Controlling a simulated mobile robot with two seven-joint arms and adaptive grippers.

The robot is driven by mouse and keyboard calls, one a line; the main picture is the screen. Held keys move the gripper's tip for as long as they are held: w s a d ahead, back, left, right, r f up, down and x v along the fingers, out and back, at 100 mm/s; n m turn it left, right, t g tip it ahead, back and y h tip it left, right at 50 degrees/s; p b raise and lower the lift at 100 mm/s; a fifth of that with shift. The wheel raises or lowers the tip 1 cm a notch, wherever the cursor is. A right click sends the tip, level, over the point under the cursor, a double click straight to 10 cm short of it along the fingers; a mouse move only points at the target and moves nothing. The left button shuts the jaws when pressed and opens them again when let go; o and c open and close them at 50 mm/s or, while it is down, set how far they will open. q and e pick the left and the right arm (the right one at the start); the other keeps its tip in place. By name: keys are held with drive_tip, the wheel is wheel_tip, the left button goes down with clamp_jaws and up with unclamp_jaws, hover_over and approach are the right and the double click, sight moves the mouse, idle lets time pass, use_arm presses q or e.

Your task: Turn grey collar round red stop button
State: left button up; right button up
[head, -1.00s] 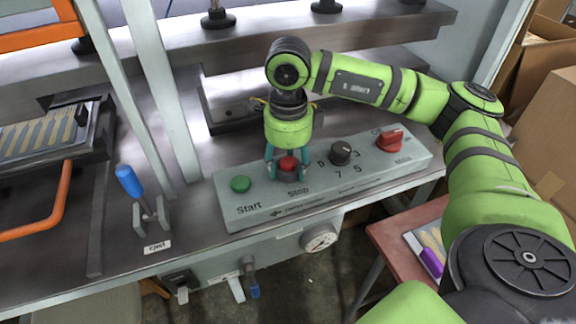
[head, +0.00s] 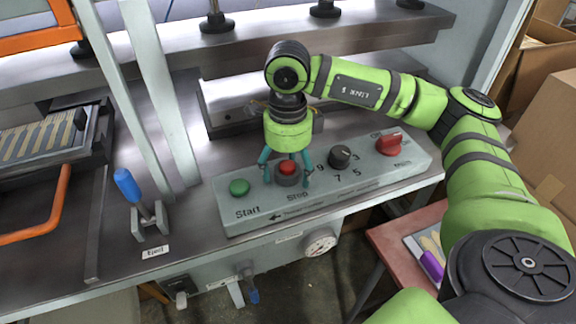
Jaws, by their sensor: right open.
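The red stop button (head: 287,167) sits on the control panel (head: 240,213), above the word "Stop". The grey collar (head: 288,179) surrounds its base. My right gripper (head: 286,178) points down over the button from behind. Its teal fingers are spread, one on each side of the collar, with a visible gap to it. The collar's far side is hidden behind the button and gripper. My left gripper is not in view.
A green start button (head: 239,187) lies left of the stop button. A black dial (head: 340,156) and a red rotary switch (head: 390,144) stand to the right. A blue-handled lever (head: 128,184) stands left of the panel. A pressure gauge (head: 320,242) hangs below.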

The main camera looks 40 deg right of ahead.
wheel_tip(320, 180, up, 12)
idle(0.5)
idle(0.5)
